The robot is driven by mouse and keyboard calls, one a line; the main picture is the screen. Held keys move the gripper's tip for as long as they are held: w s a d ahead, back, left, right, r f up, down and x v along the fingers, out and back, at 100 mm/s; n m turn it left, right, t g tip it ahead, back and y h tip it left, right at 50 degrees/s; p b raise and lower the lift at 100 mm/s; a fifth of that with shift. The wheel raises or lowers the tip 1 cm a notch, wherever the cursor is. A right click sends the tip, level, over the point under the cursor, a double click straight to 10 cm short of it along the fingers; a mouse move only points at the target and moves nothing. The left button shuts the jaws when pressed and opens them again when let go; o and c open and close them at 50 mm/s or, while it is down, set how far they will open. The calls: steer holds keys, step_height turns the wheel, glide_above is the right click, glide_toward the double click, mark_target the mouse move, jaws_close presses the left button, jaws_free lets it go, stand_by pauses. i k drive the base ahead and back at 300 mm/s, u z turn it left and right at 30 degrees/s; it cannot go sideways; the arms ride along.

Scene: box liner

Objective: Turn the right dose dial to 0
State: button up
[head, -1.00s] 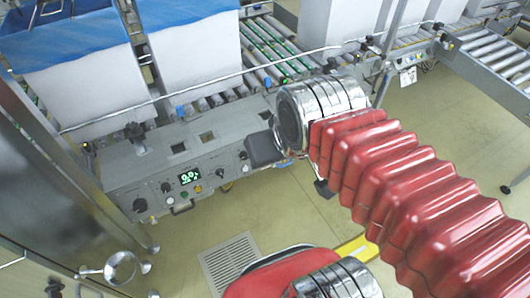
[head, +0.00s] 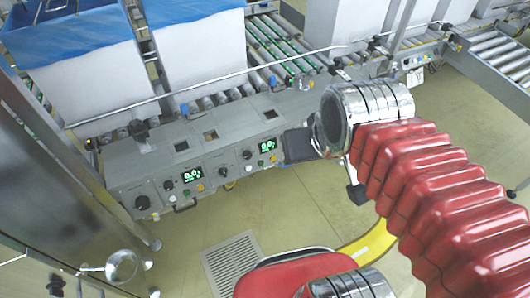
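The grey control panel (head: 210,143) runs below the roller conveyor, with two similar sets of controls on its front. The right set has a lit green display (head: 267,146), a black dial (head: 247,155) beside it and a dark knob (head: 223,171) further left. The display's digits and the dials' pointers are too small to read surely. My gripper (head: 298,145) shows as a dark grey block at the end of my red-sleeved arm, just right of the right display. It appears apart from the dials, and its fingers cannot be made out.
The left set has a green display (head: 192,174), a dial (head: 168,186) and a large knob (head: 142,202). A thin rail (head: 185,93) crosses above the panel. White boxes (head: 200,55), some with blue liners (head: 70,35), stand behind.

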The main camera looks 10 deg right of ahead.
mark_target(247, 155)
steer(key=u, duration=0.05)
steer(key=i, duration=1)
steer(key=z, duration=0.05)
